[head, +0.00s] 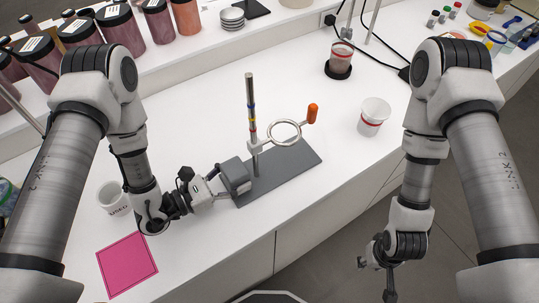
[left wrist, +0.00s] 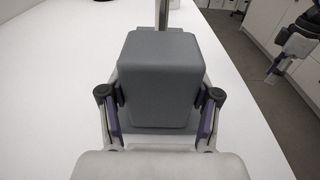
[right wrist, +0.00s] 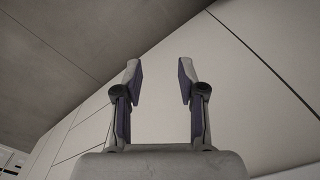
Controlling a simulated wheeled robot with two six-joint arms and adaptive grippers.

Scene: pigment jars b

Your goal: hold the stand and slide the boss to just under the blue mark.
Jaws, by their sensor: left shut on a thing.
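The stand has a flat grey base (head: 290,172) and an upright metal rod (head: 250,90) with coloured bands; the blue mark (head: 251,104) is in its upper half. The pale boss (head: 254,146) sits on the rod below the bands, apart from the blue mark. It carries a ring (head: 272,133) with an orange-tipped handle (head: 312,113). My left gripper (head: 226,184) is shut on the grey block (head: 236,172) at the base's left end; this block fills the space between its fingers in the left wrist view (left wrist: 160,85). My right gripper (right wrist: 160,80) is open and empty, hanging off the bench's front edge.
A white cup with a red band (head: 373,117) stands right of the stand. A pink square (head: 127,265) and a white mug (head: 113,197) are at the left. A jar on a dark round base (head: 340,62) and cables lie behind. Pigment jars (head: 120,25) line the back left.

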